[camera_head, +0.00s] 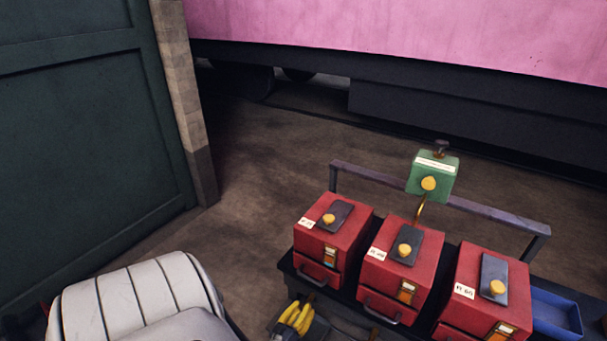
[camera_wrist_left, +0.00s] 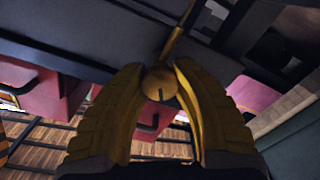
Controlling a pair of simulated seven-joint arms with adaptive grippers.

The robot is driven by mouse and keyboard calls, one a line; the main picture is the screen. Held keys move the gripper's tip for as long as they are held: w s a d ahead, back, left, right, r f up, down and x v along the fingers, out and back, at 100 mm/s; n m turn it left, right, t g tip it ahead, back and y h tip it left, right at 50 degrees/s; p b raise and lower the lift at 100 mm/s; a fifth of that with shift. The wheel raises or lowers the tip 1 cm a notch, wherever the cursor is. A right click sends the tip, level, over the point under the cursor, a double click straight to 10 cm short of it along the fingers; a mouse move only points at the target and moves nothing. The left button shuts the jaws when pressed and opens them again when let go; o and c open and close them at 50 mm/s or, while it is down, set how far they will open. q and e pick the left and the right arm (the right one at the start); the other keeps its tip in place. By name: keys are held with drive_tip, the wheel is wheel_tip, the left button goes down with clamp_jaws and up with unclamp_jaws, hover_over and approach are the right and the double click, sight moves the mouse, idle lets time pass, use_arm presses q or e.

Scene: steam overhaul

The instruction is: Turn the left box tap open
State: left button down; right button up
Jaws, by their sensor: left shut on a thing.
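The left red box (camera_head: 314,260) stands on the dark rack, with a grey plate and yellow knob on its top. My left gripper (camera_head: 297,316), with yellow fingers, is low in front of this box in the head view. In the left wrist view its two fingers (camera_wrist_left: 159,80) are closed around a round brass-coloured tap knob (camera_wrist_left: 159,86) with a dark slot in its face. A brass rod (camera_wrist_left: 174,40) runs up from behind the knob. In the head view the tap is hidden. My right gripper is not in view.
A middle red box (camera_head: 384,285) and a right red box (camera_head: 467,314) stand beside it. A green box (camera_head: 444,178) sits at the rail (camera_head: 375,179) behind. A blue tray (camera_head: 556,318) is at the far right. A dark green panel (camera_head: 80,150) stands left. Floor between is clear.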

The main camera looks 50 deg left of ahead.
use_arm(q)
drive_tip(key=n, duration=0.3)
drive_tip(key=shift+n, duration=0.4)
drive_tip(key=n, duration=0.2)
drive_tip(key=shift+n, duration=0.4)
drive_tip(key=n, duration=0.3)
drive_tip(key=shift+n, duration=1.2)
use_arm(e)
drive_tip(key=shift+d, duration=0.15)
use_arm(q)
drive_tip(key=c, duration=0.9)
unclamp_jaws()
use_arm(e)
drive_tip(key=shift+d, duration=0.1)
use_arm(q)
drive_tip(key=v, duration=1.2)
